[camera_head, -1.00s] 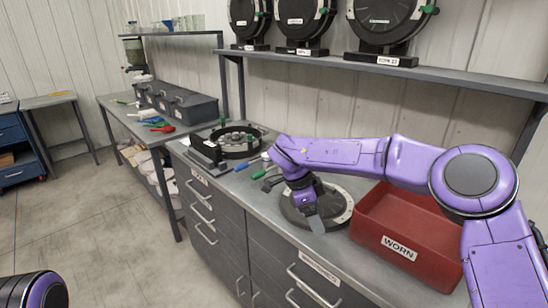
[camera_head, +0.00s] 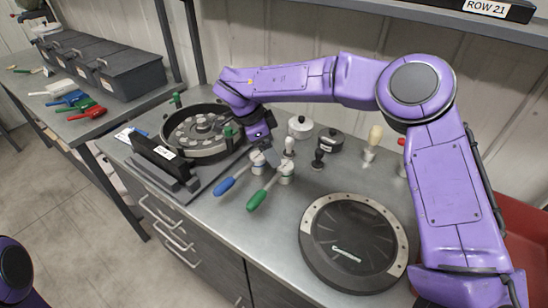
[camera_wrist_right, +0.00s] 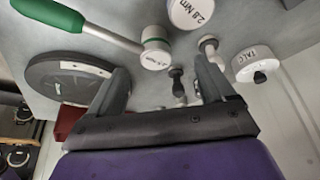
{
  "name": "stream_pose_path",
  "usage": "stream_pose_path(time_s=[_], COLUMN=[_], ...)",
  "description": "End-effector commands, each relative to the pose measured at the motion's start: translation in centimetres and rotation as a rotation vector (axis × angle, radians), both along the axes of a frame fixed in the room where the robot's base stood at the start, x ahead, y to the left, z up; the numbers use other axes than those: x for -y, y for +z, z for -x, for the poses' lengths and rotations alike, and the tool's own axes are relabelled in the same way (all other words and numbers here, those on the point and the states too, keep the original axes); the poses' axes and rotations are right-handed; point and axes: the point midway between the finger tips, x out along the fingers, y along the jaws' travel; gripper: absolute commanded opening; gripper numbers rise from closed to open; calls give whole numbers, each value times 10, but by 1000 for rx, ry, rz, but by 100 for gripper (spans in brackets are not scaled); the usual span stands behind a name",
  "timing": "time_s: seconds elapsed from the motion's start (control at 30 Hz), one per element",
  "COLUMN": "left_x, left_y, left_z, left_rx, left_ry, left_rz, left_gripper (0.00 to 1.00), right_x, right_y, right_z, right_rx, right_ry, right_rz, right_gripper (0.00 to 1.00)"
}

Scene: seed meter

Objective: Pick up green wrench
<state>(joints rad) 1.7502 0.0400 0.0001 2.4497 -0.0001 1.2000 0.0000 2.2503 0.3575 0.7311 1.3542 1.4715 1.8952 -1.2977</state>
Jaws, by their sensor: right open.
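The green wrench (camera_head: 259,199) lies on the bench, its green handle pointing toward the front edge and its round pale head (camera_head: 286,173) farther back. In the right wrist view its green handle (camera_wrist_right: 48,14) is at the top left and its labelled head (camera_wrist_right: 156,48) lies ahead of the jaws. My right gripper (camera_head: 268,152) is open and empty behind the wrench heads; its two fingers (camera_wrist_right: 163,82) show apart in the wrist view. A blue wrench (camera_head: 226,186) lies left of the green one. My left gripper is out of view.
A round seed meter housing (camera_head: 190,130) stands to the left and a dark disc (camera_head: 353,243) lies to the right. Small knobs and a dark pot (camera_head: 331,138) stand behind the wrenches. A red bin (camera_head: 520,225) is at the right. Bench in front of the disc is clear.

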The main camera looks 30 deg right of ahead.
Motion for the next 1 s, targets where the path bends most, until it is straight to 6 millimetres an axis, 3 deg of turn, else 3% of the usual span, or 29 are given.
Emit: stream_pose_path(time_s=[0.2,0.6,0.83,0.87,1.0], left_x=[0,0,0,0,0], left_y=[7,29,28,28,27], left_z=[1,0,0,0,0], left_rx=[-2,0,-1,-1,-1], left_ry=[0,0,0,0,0], left_rz=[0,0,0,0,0], left_gripper=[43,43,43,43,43], right_x=[21,48,49,49,49], right_y=[-37,-92,-96,-96,-96], right_z=[4,3,3,3,3], right_rx=[-8,-16,-12,-12,-12], right_ry=[-11,-8,-8,-8,-8], right_rz=[-1,1,0,0,0], right_gripper=[82,82,82,79,34])
